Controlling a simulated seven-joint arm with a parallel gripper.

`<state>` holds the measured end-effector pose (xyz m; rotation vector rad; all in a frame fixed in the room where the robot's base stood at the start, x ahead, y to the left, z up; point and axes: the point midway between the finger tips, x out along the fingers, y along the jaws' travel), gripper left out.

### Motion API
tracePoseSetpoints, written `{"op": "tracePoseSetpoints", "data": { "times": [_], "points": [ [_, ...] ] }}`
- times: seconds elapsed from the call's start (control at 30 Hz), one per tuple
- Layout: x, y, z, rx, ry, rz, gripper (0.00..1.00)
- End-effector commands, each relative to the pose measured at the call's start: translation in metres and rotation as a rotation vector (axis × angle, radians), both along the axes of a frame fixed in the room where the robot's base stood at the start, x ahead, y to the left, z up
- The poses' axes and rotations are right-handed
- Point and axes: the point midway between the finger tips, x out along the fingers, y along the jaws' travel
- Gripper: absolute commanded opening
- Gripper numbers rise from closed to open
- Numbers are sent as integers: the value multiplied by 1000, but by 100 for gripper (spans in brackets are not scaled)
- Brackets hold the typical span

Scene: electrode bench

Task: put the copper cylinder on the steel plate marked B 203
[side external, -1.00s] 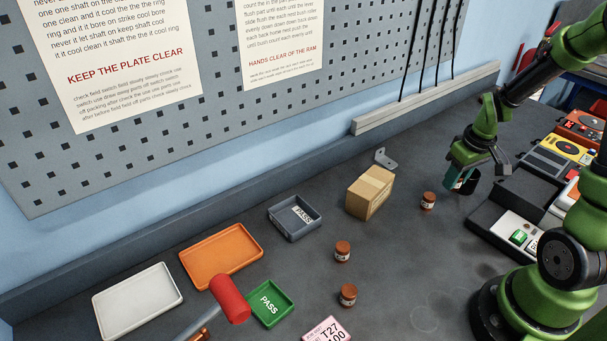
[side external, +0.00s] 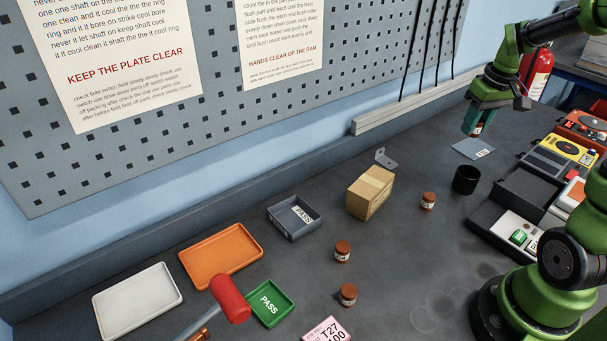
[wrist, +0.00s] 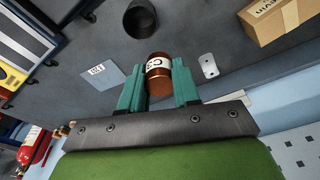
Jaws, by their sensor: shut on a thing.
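My gripper (side external: 475,123) is raised above the bench at the back right, with its teal fingers pointing down. In the wrist view its fingers (wrist: 159,88) are shut on a copper cylinder (wrist: 158,78) with a white label that reads partly "C3". Only a little reddish colour of it shows between the fingers in the side view. A flat grey steel plate (side external: 473,149) with a small white label lies on the bench close below the gripper. It also shows left of the held cylinder in the wrist view (wrist: 97,76). Its label is too small to read.
A black open cup (side external: 466,180) stands just in front of the plate. A metal bracket (side external: 386,159), a cardboard box (side external: 369,193) and several labelled reddish-brown cylinders (side external: 428,201) stand to the left. Cased equipment (side external: 515,210) is at the right. The plate's top is clear.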

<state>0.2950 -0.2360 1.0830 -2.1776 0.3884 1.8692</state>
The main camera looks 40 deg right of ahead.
Motion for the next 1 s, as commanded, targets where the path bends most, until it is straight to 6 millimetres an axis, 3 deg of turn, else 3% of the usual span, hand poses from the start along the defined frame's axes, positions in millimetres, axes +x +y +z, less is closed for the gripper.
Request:
{"op": "tracePoseSetpoints", "data": {
  "times": [0.17,0.3,0.5,0.7,1.0],
  "points": [
    [17,-55,2,1,0,-125,0],
    [28,-110,-1,0,4,-245,0],
    [33,-167,-7,-7,5,-364,0],
    [33,-198,-16,-10,8,-428,0],
    [33,-195,-65,-9,8,-423,0]
  ]
}}
